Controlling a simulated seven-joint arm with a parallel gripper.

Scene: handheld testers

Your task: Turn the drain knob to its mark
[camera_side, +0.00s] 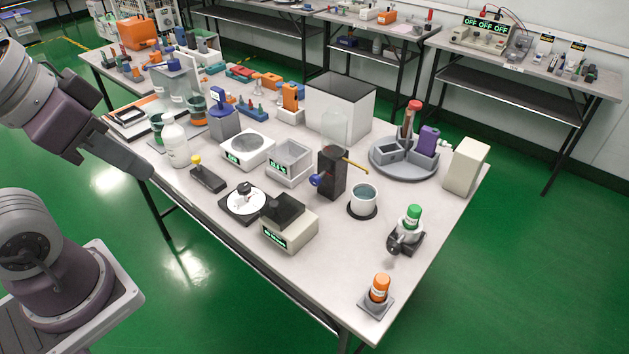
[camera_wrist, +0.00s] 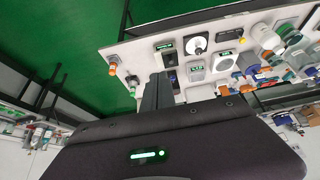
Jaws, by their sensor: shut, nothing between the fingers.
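A black upright block (camera_side: 332,172) stands mid-table with a blue knob (camera_side: 317,181) on its left face, a brass spout on its right and a clear vessel (camera_side: 336,126) above. I take the blue knob for the drain knob; its mark is too small to make out. A white cup (camera_side: 363,201) stands beside the block on a dark round pad. My gripper (camera_side: 149,174) is shut and empty, off the table's left edge, well apart from the knob. In the wrist view, my gripper's dark fingers (camera_wrist: 160,78) lie together and hide part of the table.
Left of the block are a white dial with a black knob (camera_side: 243,199), a beige box with a dark top (camera_side: 289,222) and a yellow-knobbed stand (camera_side: 207,177). The near table edge is mostly bare.

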